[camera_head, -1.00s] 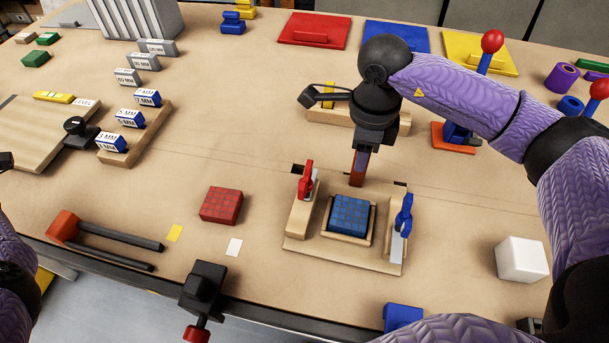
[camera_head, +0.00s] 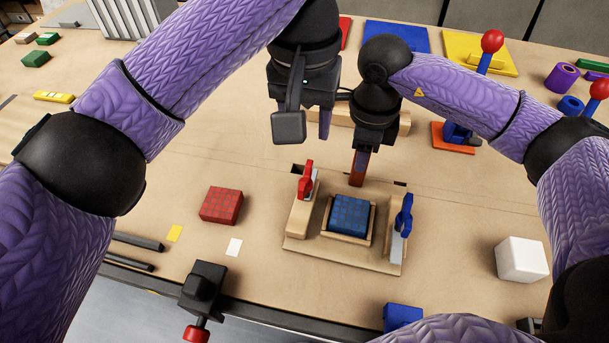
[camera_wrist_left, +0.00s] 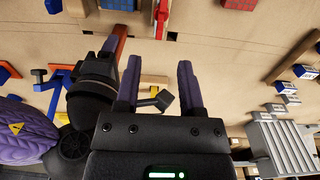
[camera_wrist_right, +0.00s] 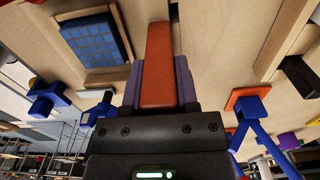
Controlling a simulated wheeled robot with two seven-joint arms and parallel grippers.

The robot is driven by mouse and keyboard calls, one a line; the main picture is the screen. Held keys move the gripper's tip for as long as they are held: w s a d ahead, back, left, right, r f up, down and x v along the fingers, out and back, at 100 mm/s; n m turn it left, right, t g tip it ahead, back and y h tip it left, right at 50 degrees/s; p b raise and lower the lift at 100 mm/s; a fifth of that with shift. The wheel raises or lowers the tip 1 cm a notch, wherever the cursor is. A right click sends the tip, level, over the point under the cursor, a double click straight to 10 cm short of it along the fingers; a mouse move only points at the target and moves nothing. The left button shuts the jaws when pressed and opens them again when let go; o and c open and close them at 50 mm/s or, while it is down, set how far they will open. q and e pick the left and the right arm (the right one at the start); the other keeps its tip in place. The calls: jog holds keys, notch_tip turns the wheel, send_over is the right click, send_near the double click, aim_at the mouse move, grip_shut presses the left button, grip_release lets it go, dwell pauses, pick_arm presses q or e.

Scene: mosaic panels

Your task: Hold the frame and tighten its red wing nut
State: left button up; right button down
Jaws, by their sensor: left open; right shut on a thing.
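The wooden frame (camera_head: 295,244) lies flat on the table and holds a blue tiled panel (camera_head: 348,216), which also shows in the right wrist view (camera_wrist_right: 92,42). The red wing nut (camera_head: 305,182) stands on its left rail and shows near the top of the left wrist view (camera_wrist_left: 160,14). A blue wing nut (camera_head: 404,215) is on the right rail. My right gripper (camera_head: 361,158) is shut on an orange-red bar (camera_wrist_right: 157,68) at the frame's back edge. My left gripper (camera_head: 324,132) is open and empty, above and behind the red wing nut; the arm partly hides its fingers.
A red tiled block (camera_head: 221,205) lies left of the frame, with yellow and white cards nearby. A black clamp (camera_head: 203,285) sits at the table's front edge. A white cube (camera_head: 521,260) is at right. My two grippers are close together.

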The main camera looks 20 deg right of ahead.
aim_at(304, 177)
pick_arm(q)
notch_tip(304, 177, down, 12)
jog(key=shift+s+a+f, duration=0.1)
jog(key=shift+a, duration=0.05)
grip_shut()
